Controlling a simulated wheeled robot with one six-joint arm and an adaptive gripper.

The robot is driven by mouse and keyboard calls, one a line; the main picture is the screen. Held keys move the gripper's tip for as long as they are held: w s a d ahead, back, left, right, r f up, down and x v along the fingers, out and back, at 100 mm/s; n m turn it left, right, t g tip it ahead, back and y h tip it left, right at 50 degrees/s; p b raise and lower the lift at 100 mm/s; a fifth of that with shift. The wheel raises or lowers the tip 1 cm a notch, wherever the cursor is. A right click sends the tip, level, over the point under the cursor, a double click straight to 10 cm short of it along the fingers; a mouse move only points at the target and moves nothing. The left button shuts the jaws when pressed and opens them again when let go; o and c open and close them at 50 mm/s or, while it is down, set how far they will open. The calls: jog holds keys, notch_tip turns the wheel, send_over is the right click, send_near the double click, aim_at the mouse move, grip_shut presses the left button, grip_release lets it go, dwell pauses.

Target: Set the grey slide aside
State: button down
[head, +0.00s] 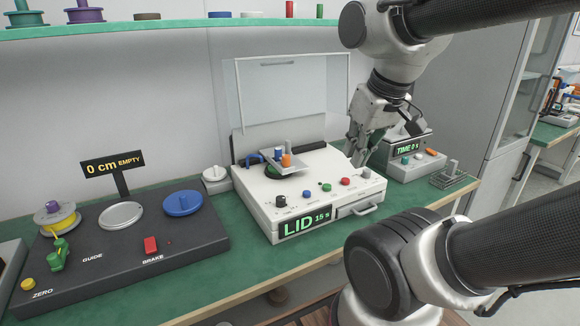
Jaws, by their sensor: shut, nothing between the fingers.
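A white machine (310,178) with an open clear lid (285,90) stands on the green bench. A small grey piece, which may be the grey slide (292,149), is on top of the machine, close to a blue part (278,154) and an orange part (287,160). A dark round seat shows below them. My gripper (358,160) points down over the machine's right back corner, to the right of these parts. It is shut and empty. I cannot tell whether its tips touch anything.
A black panel (190,240) with a yellow spool (56,218) and blue disc (183,203) is at left. A timer box (418,165) and a small wire rack (453,179) stand right of the machine. My arm crosses the right side.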

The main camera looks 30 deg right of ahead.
dwell(0.4)
jog(key=c, duration=2)
grip_release()
jog(key=o, duration=0.7)
jog(key=shift+t+h, duration=0.5)
jog(key=shift+t, duration=0.1)
jog(key=w+d, duration=0.1)
jog(key=w, duration=0.1)
jog(key=w+d, duration=0.1)
jog(key=w, duration=0.2)
jog(key=w+d, duration=0.1)
jog(key=w, duration=0.2)
jog(key=shift+f, duration=0.15)
jog(key=w+d+f+t, duration=0.1)
jog(key=w+d+t, duration=0.1)
jog(key=w, duration=0.5)
jog(key=w+d+f+t, duration=0.1)
jog(key=w+d+f, duration=0.15)
jog(key=w, duration=0.55)
jog(key=n+t+y, duration=0.2)
jog(key=t+y, duration=0.1)
jog(key=t, duration=0.2)
send_near(288, 140)
jog(key=shift+w+d+f, duration=0.1)
jog(key=shift+w+f, duration=0.6)
jog(key=shift+w, duration=0.25)
jog(key=shift+w+f+y, duration=0.3)
jog(key=shift+w+y, duration=0.1)
jog(key=shift+w, duration=0.1)
jog(key=x, duration=0.7)
